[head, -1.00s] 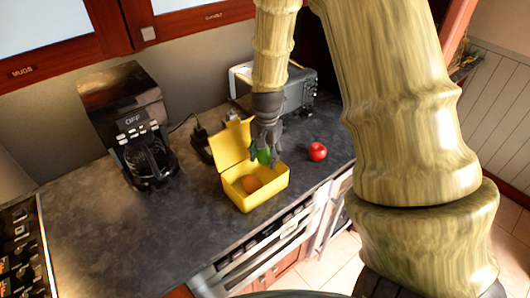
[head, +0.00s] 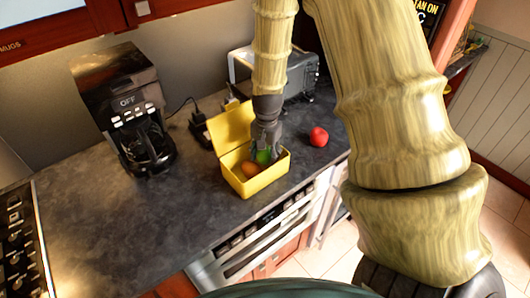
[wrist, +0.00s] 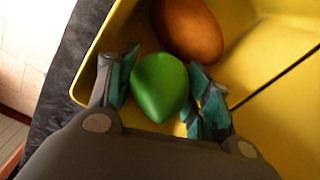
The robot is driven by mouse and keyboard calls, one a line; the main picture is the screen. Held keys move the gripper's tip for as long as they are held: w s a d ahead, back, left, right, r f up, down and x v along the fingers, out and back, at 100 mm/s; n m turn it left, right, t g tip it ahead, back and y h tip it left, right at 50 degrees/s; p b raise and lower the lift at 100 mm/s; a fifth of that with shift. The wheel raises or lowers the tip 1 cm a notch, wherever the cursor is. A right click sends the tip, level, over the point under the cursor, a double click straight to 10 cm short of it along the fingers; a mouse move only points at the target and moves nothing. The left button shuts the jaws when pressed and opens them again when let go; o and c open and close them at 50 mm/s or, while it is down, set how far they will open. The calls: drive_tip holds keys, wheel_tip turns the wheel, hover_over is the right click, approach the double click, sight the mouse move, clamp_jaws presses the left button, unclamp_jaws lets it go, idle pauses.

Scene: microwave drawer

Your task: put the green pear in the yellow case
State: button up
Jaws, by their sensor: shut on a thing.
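The yellow case (head: 262,181) stands on the dark counter with its lid up at the back. My gripper (head: 264,154) reaches down into the case from above. It is shut on the green pear (wrist: 160,88), which sits between the two fingers inside the case walls in the wrist view. An orange-brown fruit (wrist: 188,30) lies in the case just beyond the pear; in the head view it shows left of my gripper (head: 250,168). The fingers hide most of the pear in the head view. I cannot tell whether the pear touches the case floor.
A red apple (head: 319,137) lies on the counter right of the case. A coffee maker (head: 130,115) stands at the left and a toaster (head: 299,75) behind. A stove (head: 22,245) is at the far left.

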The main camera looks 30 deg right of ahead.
drive_tip(key=shift+f, duration=0.2)
drive_tip(key=o, duration=1.2)
drive_tip(key=shift+r+p, duration=4.25)
drive_tip(key=shift+r, duration=1.35)
drive_tip(key=shift+f, duration=0.1)
